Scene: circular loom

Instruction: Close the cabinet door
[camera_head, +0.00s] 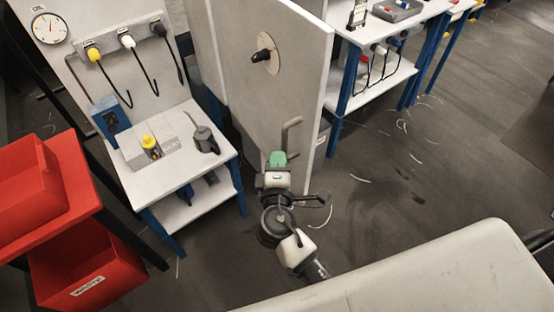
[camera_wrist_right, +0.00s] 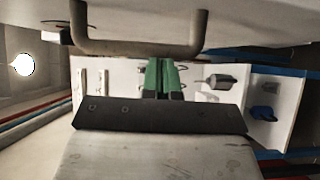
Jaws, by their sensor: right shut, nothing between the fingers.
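The cabinet door (camera_head: 300,85) is a tall grey-white panel in the middle of the head view. It stands open, swung out from the pale cabinet side (camera_head: 203,45) behind it. A round plate with a black knob (camera_head: 263,55) is on its upper face, and a grey bar handle (camera_head: 288,130) is near its lower edge. The handle also shows across the top of the right wrist view (camera_wrist_right: 140,47). My right gripper (camera_head: 278,158) has green fingertips (camera_wrist_right: 161,76) pressed together, empty, just by the lower end of the handle. Contact with it cannot be told. My left gripper is not in view.
A white workbench (camera_head: 225,165) with cables, a gauge (camera_head: 49,28) and a kettle-like can (camera_head: 205,140) stands left of the door. Red bins (camera_head: 75,270) are at far left. Another bench (camera_head: 375,85) is behind right. Dark floor (camera_head: 400,170) is open to the right.

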